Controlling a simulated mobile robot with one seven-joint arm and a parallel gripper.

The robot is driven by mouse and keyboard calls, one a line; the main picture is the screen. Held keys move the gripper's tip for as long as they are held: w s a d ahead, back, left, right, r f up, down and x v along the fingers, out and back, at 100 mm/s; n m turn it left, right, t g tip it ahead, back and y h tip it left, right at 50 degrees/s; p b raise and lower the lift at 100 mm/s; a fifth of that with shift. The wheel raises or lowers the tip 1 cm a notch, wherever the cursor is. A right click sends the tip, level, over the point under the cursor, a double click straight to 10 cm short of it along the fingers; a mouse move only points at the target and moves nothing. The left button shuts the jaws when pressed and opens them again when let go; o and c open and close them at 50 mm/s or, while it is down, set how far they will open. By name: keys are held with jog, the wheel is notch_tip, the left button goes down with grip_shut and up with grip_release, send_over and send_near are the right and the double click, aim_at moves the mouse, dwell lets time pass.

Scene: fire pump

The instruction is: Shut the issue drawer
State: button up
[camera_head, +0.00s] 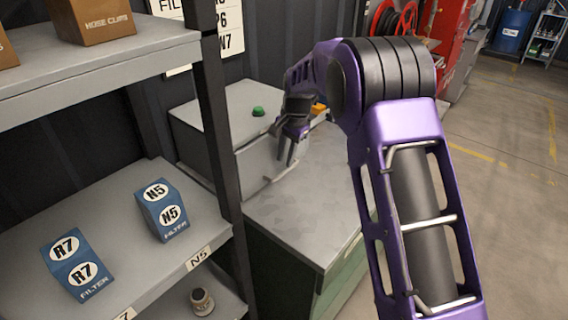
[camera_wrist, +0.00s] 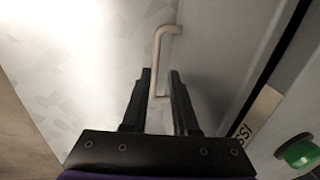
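The issue drawer (camera_head: 254,168) is a grey front in a grey cabinet (camera_head: 207,115) with a green button (camera_head: 258,111) on top. Its bent bar handle (camera_head: 281,181) stands out from the lower front. In the wrist view the handle (camera_wrist: 157,62) shows between my gripper's fingers, and the drawer front (camera_wrist: 215,65) lies to the right. A dark gap runs along that front's edge, beside an issue label (camera_wrist: 240,131); how far out the drawer is, I cannot tell. My gripper (camera_head: 287,162) is open, pointing down close to the front. Contact with the handle is unclear.
The grey worktop (camera_head: 300,220) is bare in front of the cabinet. A shelf rack (camera_head: 216,140) stands at the left, with blue filter boxes (camera_head: 162,210) and a brown box (camera_head: 95,20). A yellow-orange item (camera_head: 318,108) lies behind my gripper. Open floor is at the right.

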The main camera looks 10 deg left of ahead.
notch_tip(320, 180, up, 14)
jog(key=s+d, duration=0.1)
jog(key=d, duration=0.1)
jog(key=shift+s+d+f+p, duration=0.15)
jog(key=shift+s+p, duration=0.1)
jog(key=shift+p, duration=0.15)
